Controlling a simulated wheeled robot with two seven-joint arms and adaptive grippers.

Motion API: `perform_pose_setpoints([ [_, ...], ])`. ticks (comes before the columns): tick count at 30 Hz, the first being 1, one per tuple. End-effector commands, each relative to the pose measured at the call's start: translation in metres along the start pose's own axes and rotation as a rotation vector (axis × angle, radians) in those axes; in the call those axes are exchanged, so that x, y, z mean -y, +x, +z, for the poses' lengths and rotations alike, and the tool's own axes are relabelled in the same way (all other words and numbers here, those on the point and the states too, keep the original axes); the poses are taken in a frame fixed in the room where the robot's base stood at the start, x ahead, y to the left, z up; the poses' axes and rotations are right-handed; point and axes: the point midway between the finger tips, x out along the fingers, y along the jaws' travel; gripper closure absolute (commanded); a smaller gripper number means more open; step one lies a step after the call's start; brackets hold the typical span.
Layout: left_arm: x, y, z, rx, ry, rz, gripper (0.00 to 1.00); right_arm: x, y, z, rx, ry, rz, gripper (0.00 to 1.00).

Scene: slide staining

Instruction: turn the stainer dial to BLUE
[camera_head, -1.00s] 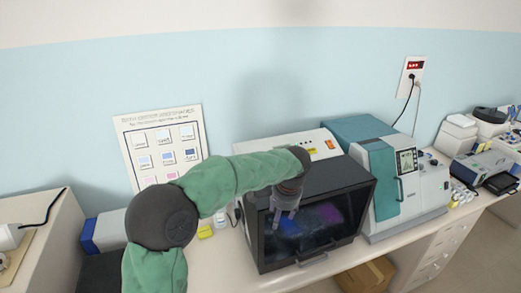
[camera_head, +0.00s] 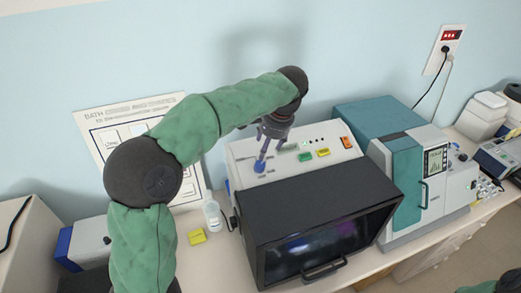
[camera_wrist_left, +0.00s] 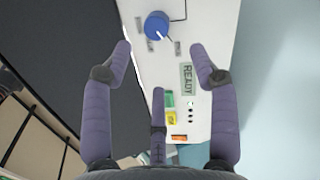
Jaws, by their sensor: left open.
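The stainer (camera_head: 330,222) stands on the bench with a white top panel and a dark windowed front. Its blue dial (camera_head: 259,167) is at the left of the panel. In the left wrist view the dial (camera_wrist_left: 157,26) is round and blue with a white pointer mark, beyond the fingertips. Small labels sit around it, too small to read. My left gripper (camera_head: 268,150) is over the panel just above the dial. In the wrist view its fingers (camera_wrist_left: 160,55) are spread and hold nothing. The right gripper is out of view.
The panel carries a READY display (camera_wrist_left: 187,78), green, yellow and orange buttons. A teal and white machine (camera_head: 405,180) stands to the right. A chart (camera_head: 120,125) is on the wall behind my arm. A small bottle (camera_head: 212,215) and yellow block (camera_head: 197,237) are left of the stainer.

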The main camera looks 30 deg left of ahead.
Motion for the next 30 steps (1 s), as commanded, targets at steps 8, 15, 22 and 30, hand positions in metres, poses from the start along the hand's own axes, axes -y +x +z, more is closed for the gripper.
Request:
perform_pose_setpoints([
  [8, 0.0, 0.034, 0.001, 0.005, 0.0, 0.001, 0.4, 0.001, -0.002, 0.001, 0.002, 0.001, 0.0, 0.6],
  [15, 0.0, 0.075, 0.001, 0.004, 0.0, 0.001, 0.4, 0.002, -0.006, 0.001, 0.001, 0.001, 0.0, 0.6],
  [22, 0.0, 0.101, 0.001, 0.002, 0.0, 0.001, 0.4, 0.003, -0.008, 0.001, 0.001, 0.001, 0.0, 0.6],
  [30, 0.0, 0.107, 0.0, 0.0, 0.0, 0.001, 0.4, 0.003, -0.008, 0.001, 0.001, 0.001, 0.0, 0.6],
])
